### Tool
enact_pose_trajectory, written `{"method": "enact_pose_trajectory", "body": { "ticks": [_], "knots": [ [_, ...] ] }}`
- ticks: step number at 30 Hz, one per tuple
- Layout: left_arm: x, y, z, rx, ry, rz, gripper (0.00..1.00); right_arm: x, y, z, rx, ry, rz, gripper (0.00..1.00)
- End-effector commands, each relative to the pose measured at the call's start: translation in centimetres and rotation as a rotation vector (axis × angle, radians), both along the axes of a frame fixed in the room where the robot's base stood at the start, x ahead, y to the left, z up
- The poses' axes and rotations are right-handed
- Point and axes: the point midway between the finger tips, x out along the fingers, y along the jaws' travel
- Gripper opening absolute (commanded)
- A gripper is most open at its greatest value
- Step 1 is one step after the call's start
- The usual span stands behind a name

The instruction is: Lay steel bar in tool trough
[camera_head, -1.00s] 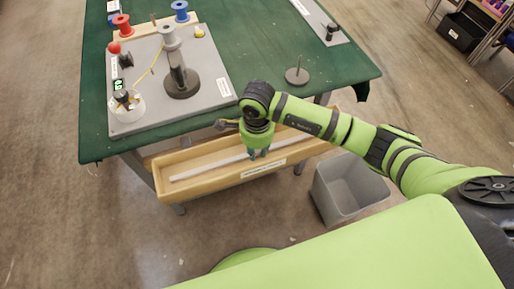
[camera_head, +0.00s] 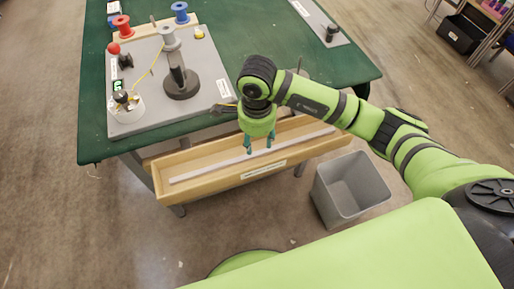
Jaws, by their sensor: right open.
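The steel bar (camera_head: 212,168) is a long, thin, pale bar lying lengthwise inside the tool trough. The tool trough (camera_head: 165,190) is a shallow, light wooden tray with a white label on its front, along the table's front edge. My right gripper (camera_head: 259,148) points down over the middle of the trough. My left gripper is not in view.
The green-covered table (camera_head: 230,60) carries a grey board (camera_head: 205,75) with spools, a post and a small gauge. A grey bin (camera_head: 350,190) stands on the floor right of the trough. A dark box (camera_head: 459,33) is at the far right.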

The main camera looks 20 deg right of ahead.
Motion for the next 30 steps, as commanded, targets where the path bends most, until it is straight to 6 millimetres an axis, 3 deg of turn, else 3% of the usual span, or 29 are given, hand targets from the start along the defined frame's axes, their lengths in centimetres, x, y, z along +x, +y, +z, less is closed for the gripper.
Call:
{"method": "enact_pose_trajectory", "body": {
  "ticks": [4,10,30],
  "knots": [
    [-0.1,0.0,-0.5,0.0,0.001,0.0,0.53,0.1,0.0,3.0,0.001,-0.005,0.001,0.47],
    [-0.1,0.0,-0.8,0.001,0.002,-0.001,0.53,0.0,0.0,5.4,0.0,-0.002,-0.001,0.47],
    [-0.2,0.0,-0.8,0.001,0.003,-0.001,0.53,0.0,0.0,5.9,0.0,0.001,-0.001,0.47]
  ]
}}
